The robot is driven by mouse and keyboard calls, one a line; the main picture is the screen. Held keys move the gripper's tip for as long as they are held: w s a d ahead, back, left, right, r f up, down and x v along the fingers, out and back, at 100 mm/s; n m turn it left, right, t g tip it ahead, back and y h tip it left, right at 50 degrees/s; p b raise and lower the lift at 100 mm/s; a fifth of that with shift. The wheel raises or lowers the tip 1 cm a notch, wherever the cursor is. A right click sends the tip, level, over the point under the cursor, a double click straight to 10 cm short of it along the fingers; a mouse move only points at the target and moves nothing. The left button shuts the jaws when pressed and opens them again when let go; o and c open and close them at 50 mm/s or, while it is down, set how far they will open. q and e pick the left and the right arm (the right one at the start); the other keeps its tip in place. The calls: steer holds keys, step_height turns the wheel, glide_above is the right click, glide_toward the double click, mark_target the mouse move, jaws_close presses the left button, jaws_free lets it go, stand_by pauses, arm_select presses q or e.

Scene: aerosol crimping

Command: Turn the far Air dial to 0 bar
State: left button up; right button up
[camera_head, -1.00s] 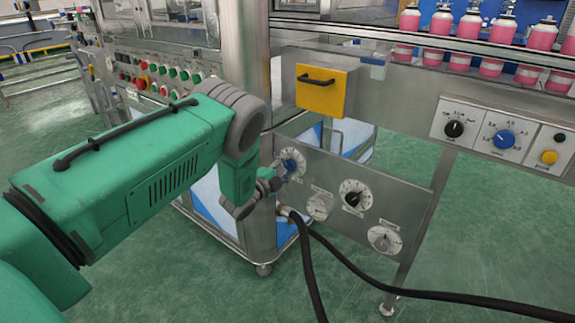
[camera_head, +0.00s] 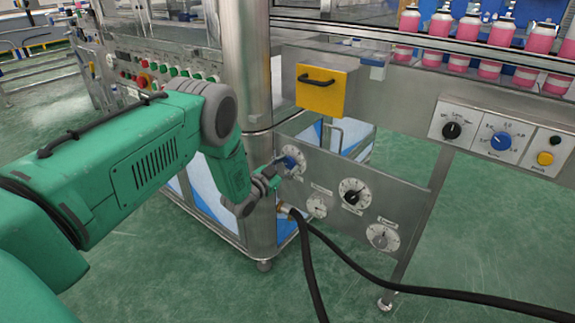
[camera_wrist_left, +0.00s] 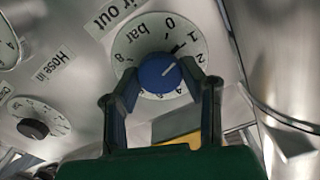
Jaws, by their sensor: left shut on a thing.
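The Air dial has a blue knob (camera_wrist_left: 158,73) on a white scale, with "Air out" printed beside it in the left wrist view. The knob's white mark points up-right, roughly between 1 and 2; the 0 is further up-left on the scale. My left gripper (camera_wrist_left: 162,92) is shut on the knob, with one finger at each side. In the head view the blue knob (camera_head: 291,161) is at the left end of the lower panel, partly covered by my left gripper (camera_head: 282,168). My right gripper is not in view.
A black-knobbed dial (camera_head: 352,196) and small gauges (camera_head: 317,207) share the panel. Black hoses (camera_head: 345,258) leave it just below the gripper. A steel column (camera_head: 248,70) stands close to my left arm. A yellow box (camera_head: 325,90) is above.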

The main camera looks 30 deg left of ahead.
arm_select(q)
steer(key=n, duration=0.5)
steer(key=shift+s+f, duration=0.2)
steer(key=shift+f, duration=0.2)
steer(key=shift+n, duration=0.3)
steer(key=o, duration=1)
steer(key=shift+o, duration=0.7)
steer(key=shift+f, duration=0.1)
steer(key=shift+w+a+r, duration=0.1)
steer(key=shift+r, duration=0.1)
steer(key=shift+s, duration=0.2)
steer(key=s+a, duration=0.1)
steer(key=s, duration=1)
steer(key=shift+s, duration=0.25)
